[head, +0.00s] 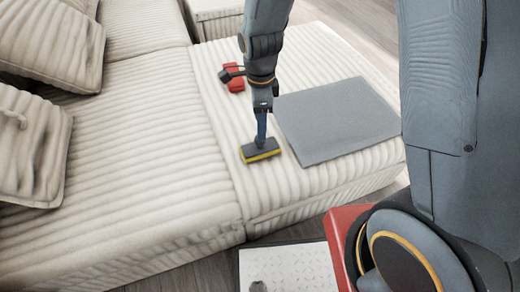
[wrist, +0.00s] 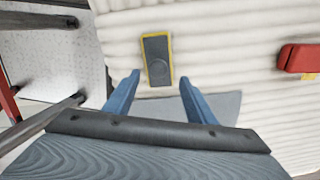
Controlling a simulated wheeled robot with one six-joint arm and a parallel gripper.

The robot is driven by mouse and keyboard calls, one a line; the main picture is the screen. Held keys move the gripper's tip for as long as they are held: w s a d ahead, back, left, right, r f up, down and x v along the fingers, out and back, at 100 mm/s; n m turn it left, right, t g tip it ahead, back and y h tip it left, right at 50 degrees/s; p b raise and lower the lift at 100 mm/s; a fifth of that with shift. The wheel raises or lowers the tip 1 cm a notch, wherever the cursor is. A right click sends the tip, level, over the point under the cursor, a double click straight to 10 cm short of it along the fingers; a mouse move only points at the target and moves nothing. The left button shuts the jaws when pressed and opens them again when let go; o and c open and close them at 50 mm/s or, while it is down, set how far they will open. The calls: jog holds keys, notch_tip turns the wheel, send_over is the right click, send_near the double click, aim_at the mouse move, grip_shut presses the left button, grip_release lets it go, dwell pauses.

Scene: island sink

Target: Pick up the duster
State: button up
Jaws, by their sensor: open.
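The duster (head: 261,150) is a small dark grey block with a yellow edge, lying on the cream ribbed sofa seat.
A flat grey sheet (head: 335,120) lies on the seat right of the duster. A red object (head: 234,77) lies farther back, partly behind my arm. Cushions (head: 45,40) are at the left. The sofa's front edge drops to the floor, where a pale patterned panel (head: 290,268) shows.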

aim_at(260, 145)
jog(key=f, duration=0.2)
jog(key=f+b, duration=0.1)
jog(key=f, duration=0.4)
jog(key=shift+s+f, duration=0.1)
jog(key=shift+s, duration=0.15)
grip_shut()
